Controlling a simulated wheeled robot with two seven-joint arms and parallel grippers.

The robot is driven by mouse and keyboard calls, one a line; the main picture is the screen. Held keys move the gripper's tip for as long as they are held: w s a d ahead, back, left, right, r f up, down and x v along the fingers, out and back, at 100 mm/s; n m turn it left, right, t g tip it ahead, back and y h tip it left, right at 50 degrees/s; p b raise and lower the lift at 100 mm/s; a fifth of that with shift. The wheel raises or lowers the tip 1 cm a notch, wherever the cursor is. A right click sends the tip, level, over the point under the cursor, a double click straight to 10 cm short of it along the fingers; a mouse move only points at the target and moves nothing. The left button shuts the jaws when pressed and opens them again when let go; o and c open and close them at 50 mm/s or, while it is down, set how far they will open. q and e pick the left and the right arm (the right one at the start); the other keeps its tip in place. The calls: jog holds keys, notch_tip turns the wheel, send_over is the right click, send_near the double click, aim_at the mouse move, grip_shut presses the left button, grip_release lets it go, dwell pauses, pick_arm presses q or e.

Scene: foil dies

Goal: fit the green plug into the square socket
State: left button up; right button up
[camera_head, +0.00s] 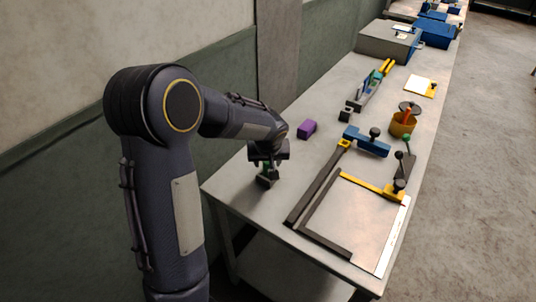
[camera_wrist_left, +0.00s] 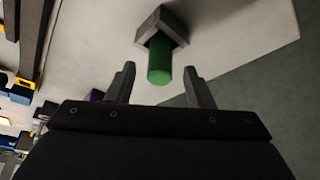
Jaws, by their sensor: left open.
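The green plug (camera_wrist_left: 159,60) is a round green cylinder in the left wrist view. Its far end meets a dark grey square block (camera_wrist_left: 163,22) that looks like the square socket; I cannot tell how deep it sits. My left gripper (camera_wrist_left: 159,78) is open, with one finger on each side of the plug's near end and gaps between. In the head view the left gripper (camera_head: 268,157) is over the near left corner of the table, above the dark block (camera_head: 266,181). Only a sliver of green shows there. My right gripper is out of view.
The table (camera_head: 238,196) holds a purple block (camera_head: 306,129), a small dark block (camera_head: 345,114), a blue clamp (camera_head: 366,141), a dark and yellow frame (camera_head: 325,240) and an orange-brown cup (camera_head: 402,124). Bare tabletop lies right of the gripper, before the frame.

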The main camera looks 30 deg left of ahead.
pick_arm(q)
jog(key=v, duration=1.1)
jog(key=s+d+m+t+h, duration=0.1)
jog(key=s+d+m+h, duration=0.1)
jog(key=s, duration=1)
jog(key=s+d+f+m+t+h, duration=0.1)
jog(key=s+d+m+h, duration=0.2)
jog(key=s, duration=0.9)
jog(key=d+h, duration=0.1)
jog(key=d, duration=0.2)
jog(key=shift+s+d+b, duration=0.2)
jog(key=shift+d+b, duration=0.05)
jog(key=shift+b, duration=0.05)
